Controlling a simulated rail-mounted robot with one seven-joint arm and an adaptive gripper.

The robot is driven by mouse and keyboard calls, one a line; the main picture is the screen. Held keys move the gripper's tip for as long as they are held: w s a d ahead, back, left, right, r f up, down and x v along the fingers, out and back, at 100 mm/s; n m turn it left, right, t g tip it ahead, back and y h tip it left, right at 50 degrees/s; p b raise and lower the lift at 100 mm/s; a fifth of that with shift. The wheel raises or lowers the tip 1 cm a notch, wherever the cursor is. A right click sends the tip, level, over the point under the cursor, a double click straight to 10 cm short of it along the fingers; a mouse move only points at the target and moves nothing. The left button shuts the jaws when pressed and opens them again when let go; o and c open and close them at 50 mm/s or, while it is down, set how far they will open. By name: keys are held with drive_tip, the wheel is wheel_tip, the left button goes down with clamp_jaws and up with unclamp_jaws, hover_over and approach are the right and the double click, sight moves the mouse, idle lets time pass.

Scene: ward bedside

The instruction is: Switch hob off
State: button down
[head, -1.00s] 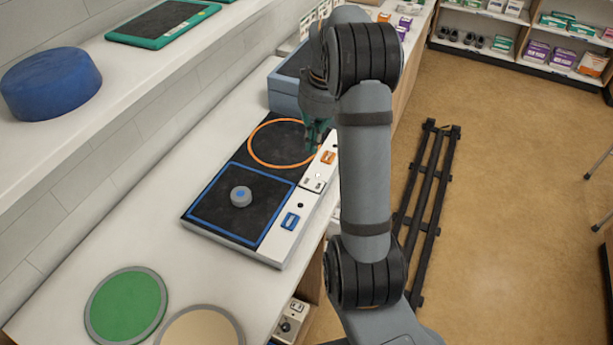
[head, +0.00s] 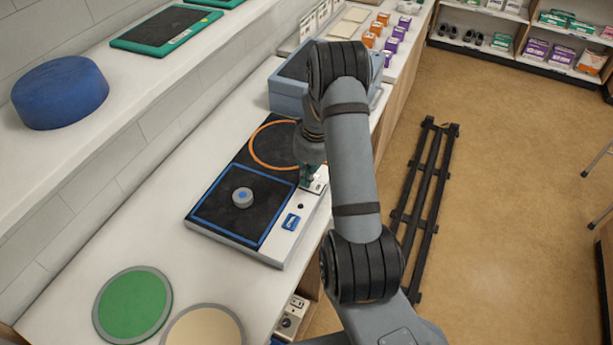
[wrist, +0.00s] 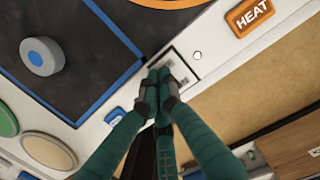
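The hob (head: 215,206) is a flat unit with a blue square zone, an orange ring zone (head: 262,160) and a pale control strip along its right edge. The strip carries a blue button (head: 291,222), an orange HEAT button (wrist: 252,14) and a small white switch plate (wrist: 184,72) between them. In the head view my gripper (head: 307,180) hides the orange button.
A grey puck with a blue top (head: 242,197) sits on the blue square zone. Green (head: 132,304) and beige (head: 205,329) discs lie on the near counter. A blue-grey bin (head: 290,92) stands behind the hob. A shelf with a blue cylinder (head: 60,92) overhangs at left.

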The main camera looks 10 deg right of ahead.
drive_tip(key=shift+f, duration=0.1)
drive_tip(key=shift+a+f+b, duration=0.1)
drive_tip(key=shift+f+b, duration=0.2)
drive_tip(key=shift+b, duration=0.25)
drive_tip(key=shift+s+b, duration=0.15)
drive_tip(key=shift+b, duration=0.15)
drive_tip(key=shift+s+d+r, duration=0.15)
drive_tip(key=shift+s+d, duration=0.2)
drive_tip(key=shift+d, duration=0.3)
drive_tip(key=shift+a, duration=0.1)
drive_tip(key=shift+w, duration=0.1)
